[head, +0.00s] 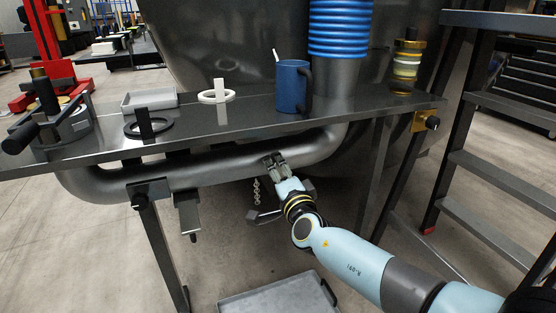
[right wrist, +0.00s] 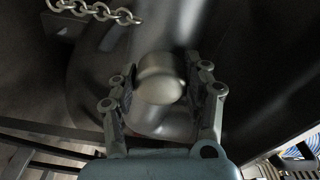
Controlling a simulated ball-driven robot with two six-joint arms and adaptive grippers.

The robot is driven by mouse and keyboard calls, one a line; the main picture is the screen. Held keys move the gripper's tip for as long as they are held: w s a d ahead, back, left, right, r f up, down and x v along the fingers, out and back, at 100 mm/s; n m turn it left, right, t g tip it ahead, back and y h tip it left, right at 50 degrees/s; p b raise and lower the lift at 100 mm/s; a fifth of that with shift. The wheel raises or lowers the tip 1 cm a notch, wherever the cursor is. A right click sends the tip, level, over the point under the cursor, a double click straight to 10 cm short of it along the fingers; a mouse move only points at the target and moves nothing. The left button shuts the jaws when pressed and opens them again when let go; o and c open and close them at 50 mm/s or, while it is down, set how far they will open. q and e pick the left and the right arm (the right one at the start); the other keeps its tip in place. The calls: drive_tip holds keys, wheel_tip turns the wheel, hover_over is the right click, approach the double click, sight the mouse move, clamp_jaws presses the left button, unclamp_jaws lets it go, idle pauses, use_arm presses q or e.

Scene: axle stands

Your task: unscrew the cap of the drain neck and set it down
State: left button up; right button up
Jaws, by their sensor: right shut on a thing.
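My right gripper (head: 275,161) reaches up to the underside of the thick grey pipe (head: 228,172) below the bench edge. In the right wrist view its two fingers (right wrist: 163,88) stand on either side of a rounded grey metal piece (right wrist: 160,82), which looks like the cap of the drain neck, and are shut on it. The cap is hidden by the gripper in the head view, and I cannot see its thread. A chain (head: 256,191) hangs beside the gripper; it also shows in the right wrist view (right wrist: 95,10). My left gripper is not in view.
The dark bench (head: 240,128) carries a blue mug (head: 291,88), a small grey tray (head: 148,99), a white ring (head: 216,97) and a black ring (head: 147,127). A grey tray (head: 265,297) lies on the floor below. Steps (head: 497,170) stand at right.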

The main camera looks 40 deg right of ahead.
drive_tip(key=n+p, duration=0.1)
drive_tip(key=n, duration=0.4)
drive_tip(key=shift+n, duration=0.3)
drive_tip(key=shift+d+f+n, duration=0.1)
drive_tip(key=shift+f+n, duration=0.05)
drive_tip(key=shift+n, duration=0.35)
drive_tip(key=o, duration=1.4)
drive_tip(key=shift+c, duration=0.2)
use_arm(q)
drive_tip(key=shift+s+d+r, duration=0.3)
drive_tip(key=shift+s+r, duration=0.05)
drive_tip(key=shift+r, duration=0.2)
